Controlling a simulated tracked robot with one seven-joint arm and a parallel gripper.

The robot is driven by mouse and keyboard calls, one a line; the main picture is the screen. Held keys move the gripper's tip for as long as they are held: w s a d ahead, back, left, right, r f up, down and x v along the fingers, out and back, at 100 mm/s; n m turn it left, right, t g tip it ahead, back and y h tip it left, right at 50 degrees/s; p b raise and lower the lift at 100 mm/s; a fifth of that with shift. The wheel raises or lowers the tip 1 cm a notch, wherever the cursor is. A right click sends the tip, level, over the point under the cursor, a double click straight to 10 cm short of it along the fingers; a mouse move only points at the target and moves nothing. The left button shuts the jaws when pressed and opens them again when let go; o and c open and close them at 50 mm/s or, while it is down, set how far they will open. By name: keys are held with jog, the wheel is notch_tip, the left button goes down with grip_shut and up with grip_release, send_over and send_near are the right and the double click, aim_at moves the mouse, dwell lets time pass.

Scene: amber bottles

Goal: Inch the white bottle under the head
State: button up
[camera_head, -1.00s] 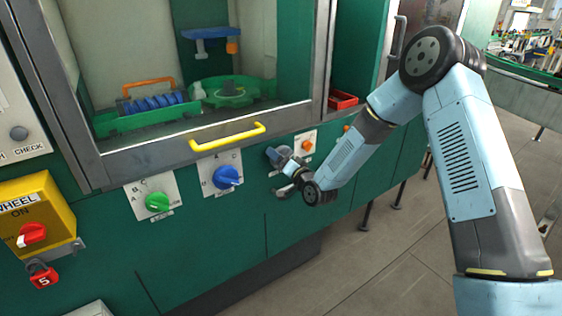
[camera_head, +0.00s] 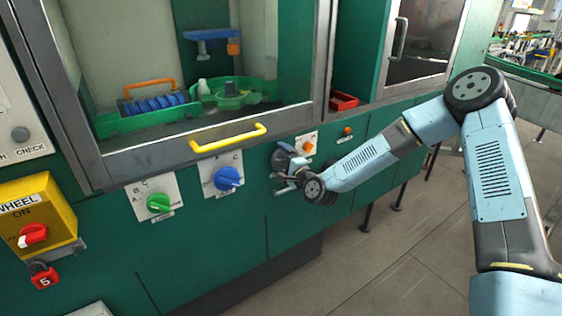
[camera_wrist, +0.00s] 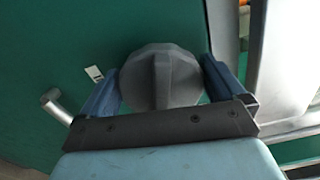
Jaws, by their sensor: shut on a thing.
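The small white bottle (camera_head: 203,86) stands upright at the left of the green carousel (camera_head: 245,101) inside the cabinet. The blue head (camera_head: 209,34) with an orange part (camera_head: 233,48) hangs above and right of the bottle; the bottle is not directly under it. My gripper (camera_head: 284,160) is at the green front panel, right of the blue dial. In the wrist view, its blue fingers are shut on a grey rounded knob (camera_wrist: 163,75), one on each side. The knob is mostly hidden in the head view.
A yellow handle bar (camera_head: 228,138) crosses the cabinet's lower frame. A yellow WHEEL box (camera_head: 38,205) is at left. A metal lever (camera_wrist: 55,103) shows beside my gripper.

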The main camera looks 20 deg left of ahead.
jog(key=shift+w+d+f+m, duration=0.15)
jog(key=shift+w+d+m, duration=0.1)
jog(key=shift+m, duration=0.65)
jog(key=shift+s, duration=0.1)
jog(key=o, duration=0.6)
jog(key=shift+a, duration=0.1)
jog(key=shift+o, duration=0.2)
jog(key=shift+s, duration=0.1)
jog(key=v, duration=1.3)
jog(key=shift+s+d, duration=0.15)
jog(key=shift+d, duration=0.1)
